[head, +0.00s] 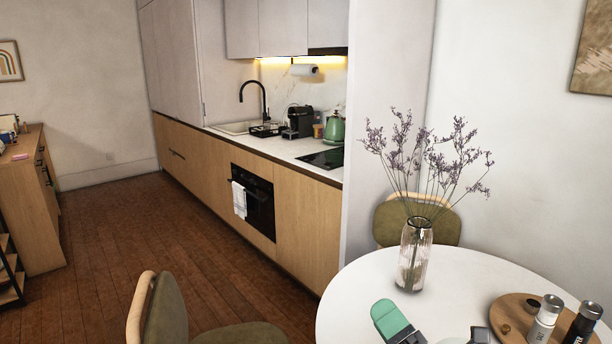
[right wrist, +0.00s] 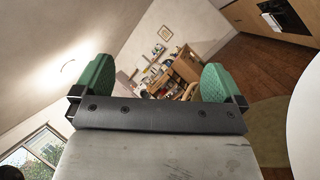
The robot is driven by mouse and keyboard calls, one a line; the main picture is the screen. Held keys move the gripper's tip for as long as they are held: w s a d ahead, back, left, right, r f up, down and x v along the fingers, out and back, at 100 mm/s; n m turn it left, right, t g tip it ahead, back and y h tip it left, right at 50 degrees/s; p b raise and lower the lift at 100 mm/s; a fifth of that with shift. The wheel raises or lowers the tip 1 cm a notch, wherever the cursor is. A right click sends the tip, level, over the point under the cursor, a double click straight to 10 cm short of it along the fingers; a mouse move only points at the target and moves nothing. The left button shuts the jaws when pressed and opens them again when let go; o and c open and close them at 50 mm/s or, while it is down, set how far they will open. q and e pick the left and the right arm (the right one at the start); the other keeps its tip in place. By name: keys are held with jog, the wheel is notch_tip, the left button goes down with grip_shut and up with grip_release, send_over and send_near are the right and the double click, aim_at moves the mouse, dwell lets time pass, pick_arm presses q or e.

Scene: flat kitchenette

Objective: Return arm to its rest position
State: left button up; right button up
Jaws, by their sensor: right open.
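My right gripper (head: 396,322) shows at the bottom of the head view, a green finger pad in front of the round white table (head: 349,303). The rest of that arm is mostly cut off by the lower edge. In the right wrist view its two green fingers stand wide apart with nothing between them (right wrist: 157,80). It is open and empty. My left gripper is in neither view.
A glass vase (head: 415,262) with purple flowers stands on the table near the gripper. A wooden board (head: 512,309) with two shakers (head: 544,318) lies at the right. Chairs (head: 165,315) stand around the table. The wooden floor (head: 120,260) at left is clear.

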jog(key=s+d+f+m+g+h, duration=0.35)
jog(key=f+m+h, duration=0.35)
jog(key=m, duration=0.4)
jog(key=s+d+f+m+g+h, duration=0.25)
jog(key=d+f+m+h, duration=0.35)
jog(key=m, duration=0.4)
jog(key=s+a+f+m+g, duration=0.1)
jog(key=s+f+m+g, duration=0.35)
jog(key=s, duration=0.45)
jog(key=s+f+m+g, duration=0.3)
jog(key=s+f+g, duration=0.25)
jog(key=s, duration=0.25)
notch_tip(320, 180, down, 28)
jog(key=s+g, duration=0.1)
jog(key=s, duration=0.1)
jog(key=s+d+f+g, duration=0.1)
jog(key=s+d+f, duration=0.1)
jog(key=s+f, duration=1.3)
jog(key=shift+s+d+y, duration=0.15)
jog(key=shift+s+y, duration=0.15)
jog(key=shift+s, duration=0.25)
